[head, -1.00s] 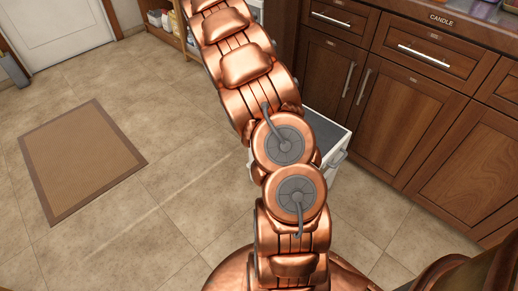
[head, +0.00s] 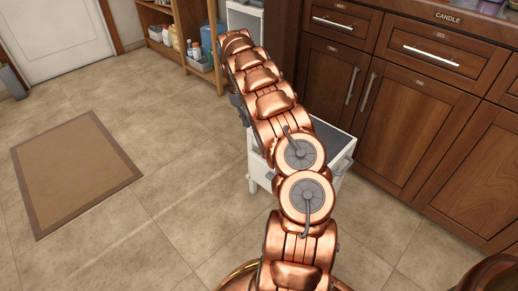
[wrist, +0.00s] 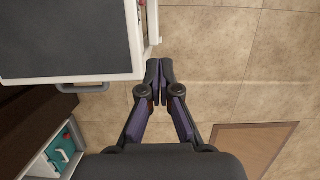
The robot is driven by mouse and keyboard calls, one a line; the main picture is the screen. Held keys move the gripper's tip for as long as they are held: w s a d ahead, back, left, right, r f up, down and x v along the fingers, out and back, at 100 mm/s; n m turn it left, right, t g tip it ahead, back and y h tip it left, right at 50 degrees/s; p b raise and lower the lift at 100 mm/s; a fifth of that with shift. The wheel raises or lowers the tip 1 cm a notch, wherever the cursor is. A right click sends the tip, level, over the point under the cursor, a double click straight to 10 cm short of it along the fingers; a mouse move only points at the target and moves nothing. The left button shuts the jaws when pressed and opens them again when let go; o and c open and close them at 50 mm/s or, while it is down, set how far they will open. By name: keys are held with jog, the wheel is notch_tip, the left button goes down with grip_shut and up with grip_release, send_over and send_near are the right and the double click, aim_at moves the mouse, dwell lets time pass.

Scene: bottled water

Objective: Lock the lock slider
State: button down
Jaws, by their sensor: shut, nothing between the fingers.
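A white cart with a dark grey top (head: 333,138) stands on the floor behind my arm in the head view. In the wrist view its dark top (wrist: 65,35) fills the upper left, with a grey bar handle (wrist: 82,88) on its lower edge. Small white parts (wrist: 142,8) stick out along its right side; I cannot tell whether one is the lock slider. My gripper (wrist: 160,68) is shut and empty in the wrist view, its fingertips just right of the cart's lower right corner in the picture. In the head view my arm hides the fingertips.
Wooden cabinets (head: 407,125) stand close to the right of the cart. A shelf (head: 164,36) with bottles is at the back. A brown mat (head: 75,170) lies on the left. Tiled floor (head: 165,195) left of the cart is clear.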

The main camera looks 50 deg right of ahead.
jog(key=s+f+b, duration=0.5)
jog(key=s+f, duration=0.1)
jog(key=f, duration=0.3)
jog(key=shift+s+f, duration=0.2)
jog(key=shift+f, duration=0.15)
dwell(0.3)
jog(key=shift+r, duration=0.1)
